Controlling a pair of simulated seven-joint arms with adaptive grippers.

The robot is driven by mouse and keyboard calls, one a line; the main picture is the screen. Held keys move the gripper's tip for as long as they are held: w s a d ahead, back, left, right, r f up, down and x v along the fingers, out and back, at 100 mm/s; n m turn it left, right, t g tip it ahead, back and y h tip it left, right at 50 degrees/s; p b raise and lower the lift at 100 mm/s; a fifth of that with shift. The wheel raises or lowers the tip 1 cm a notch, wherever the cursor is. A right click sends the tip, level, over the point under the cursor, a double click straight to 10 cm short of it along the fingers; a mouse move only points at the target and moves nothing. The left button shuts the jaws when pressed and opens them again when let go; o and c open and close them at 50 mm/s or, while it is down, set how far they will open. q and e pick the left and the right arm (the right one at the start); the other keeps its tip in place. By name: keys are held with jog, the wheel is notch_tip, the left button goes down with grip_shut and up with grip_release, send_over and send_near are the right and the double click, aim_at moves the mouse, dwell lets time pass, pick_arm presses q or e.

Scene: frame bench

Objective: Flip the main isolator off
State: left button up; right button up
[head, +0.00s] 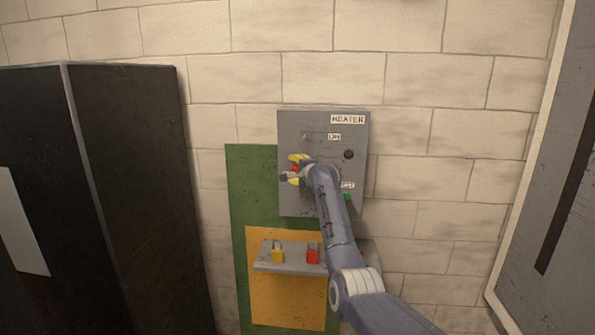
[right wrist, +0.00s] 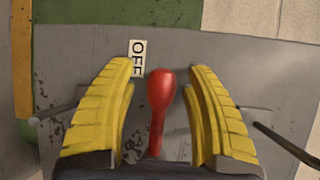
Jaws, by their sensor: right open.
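The grey isolator box (head: 296,130) labelled HEATER is mounted on the block wall, with an ON label (head: 334,136) near its top. Its red lever handle (right wrist: 160,95) stands out from the box face, beside an OFF label (right wrist: 137,60) in the right wrist view. My right gripper (head: 294,167) is at the box's left part. Its two yellow fingers are open, one on each side of the red handle, with a visible gap on both sides. My arm hides part of the box's lower middle. My left gripper is not in view.
A small grey shelf (head: 293,268) below holds a yellow padlock (head: 278,256) and a red padlock (head: 313,257). A black knob (head: 348,154) and a green button (head: 347,197) are on the box's right side. A dark cabinet (head: 130,200) stands at left.

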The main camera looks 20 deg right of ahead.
jog(key=s+r, duration=0.2)
jog(key=s, duration=0.9)
jog(key=shift+s+d, duration=0.2)
jog(key=shift+s, duration=0.2)
